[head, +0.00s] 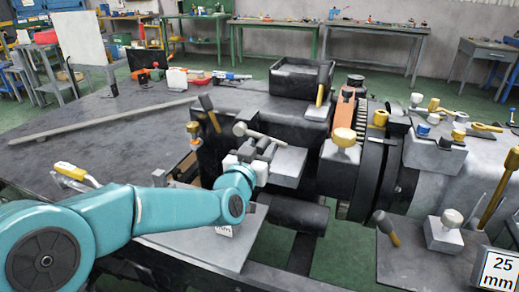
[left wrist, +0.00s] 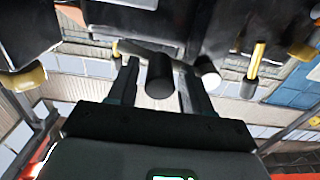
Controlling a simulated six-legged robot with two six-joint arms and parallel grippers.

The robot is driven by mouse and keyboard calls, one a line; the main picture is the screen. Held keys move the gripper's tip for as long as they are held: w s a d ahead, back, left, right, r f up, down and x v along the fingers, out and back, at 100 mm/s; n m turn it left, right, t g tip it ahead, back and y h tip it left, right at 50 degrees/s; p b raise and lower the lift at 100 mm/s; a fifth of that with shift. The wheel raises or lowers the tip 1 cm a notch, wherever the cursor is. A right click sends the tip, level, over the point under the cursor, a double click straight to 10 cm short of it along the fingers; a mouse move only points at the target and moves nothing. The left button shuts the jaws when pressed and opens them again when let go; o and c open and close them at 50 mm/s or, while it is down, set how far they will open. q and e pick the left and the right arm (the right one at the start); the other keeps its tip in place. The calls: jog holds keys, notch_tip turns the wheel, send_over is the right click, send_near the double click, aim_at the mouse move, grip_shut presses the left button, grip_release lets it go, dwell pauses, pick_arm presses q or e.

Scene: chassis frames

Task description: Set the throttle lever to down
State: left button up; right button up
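My left gripper (head: 258,153) is at the front of the dark machine in the middle of the head view. In the left wrist view its two fingers (left wrist: 160,68) are apart, with the dark round end of a handle (left wrist: 160,82) between them. I cannot tell whether they touch it. A grey bar lever (head: 262,134) with a rounded end lies just above the gripper and leans down to the right. No readable label shows which lever is the throttle lever; the gripper partly hides this spot. My right gripper is not in view.
A black open box (head: 296,80) is behind. The dark table (head: 105,128) at left has bare room.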

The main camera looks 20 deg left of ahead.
pick_arm(q)
grip_shut()
jog(key=shift+r+n+b, duration=0.1)
jog(key=shift+n+b, duration=0.2)
jog(key=shift+b, duration=0.05)
jog(key=shift+d+r, duration=0.1)
jog(key=shift+r, duration=0.1)
jog(key=shift+o, duration=1.5)
grip_release()
jog(key=shift+s, duration=0.1)
jog(key=s, duration=1.6)
jog(key=shift+a+p, duration=0.3)
jog(key=shift+s, duration=0.1)
